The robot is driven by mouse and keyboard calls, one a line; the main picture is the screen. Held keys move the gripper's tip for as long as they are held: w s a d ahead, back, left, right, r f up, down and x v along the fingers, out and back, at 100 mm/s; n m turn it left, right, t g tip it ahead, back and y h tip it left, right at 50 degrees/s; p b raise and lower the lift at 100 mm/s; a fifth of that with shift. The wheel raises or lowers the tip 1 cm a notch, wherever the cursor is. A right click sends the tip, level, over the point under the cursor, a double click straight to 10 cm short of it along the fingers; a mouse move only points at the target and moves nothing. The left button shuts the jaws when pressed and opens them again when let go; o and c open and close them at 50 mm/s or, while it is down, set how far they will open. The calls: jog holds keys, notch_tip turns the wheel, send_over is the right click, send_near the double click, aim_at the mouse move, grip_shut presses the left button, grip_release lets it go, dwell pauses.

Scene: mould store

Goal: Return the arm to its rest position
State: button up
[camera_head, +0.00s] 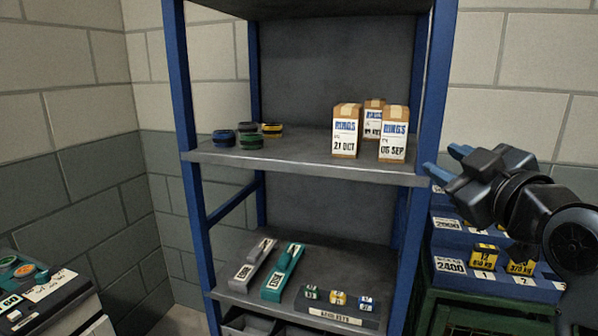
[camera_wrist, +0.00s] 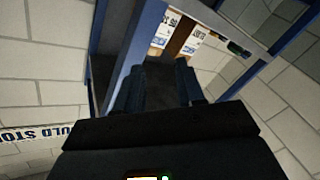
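My gripper (camera_head: 444,162) is raised at the right of the head view, in front of the blue right post of the shelf rack. Its two blue fingers are apart with nothing between them. In the wrist view the fingers (camera_wrist: 158,82) also stand apart, pointing toward the rack, and the gap between them is empty. My dark arm comes in from the right edge of the head view.
The blue-post rack's middle shelf (camera_head: 300,163) holds RINGS boxes (camera_head: 345,132) and several stacked rings (camera_head: 250,136). The lower shelf holds a grey tool (camera_head: 246,272) and a teal tool (camera_head: 281,276). A cluttered surface (camera_head: 60,300) is at left.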

jog(key=s+a+f+m+g+h, duration=0.1)
jog(key=s+f+m, duration=0.2)
jog(key=s+f, duration=0.8)
jog(key=s+a+f+m+h, duration=0.15)
jog(key=s+f+m, duration=0.25)
jog(key=s+f, duration=0.65)
jog(key=s+d+f+m+g, duration=0.1)
jog(key=s+f, duration=0.1)
jog(key=s, duration=1)
jog(key=s+f+m+g, duration=0.1)
jog(key=s+f, duration=0.1)
jog(key=s, duration=1)
jog(key=shift+s+d+f, duration=0.3)
jog(key=shift+d+f, duration=0.1)
jog(key=shift+c, duration=0.4)
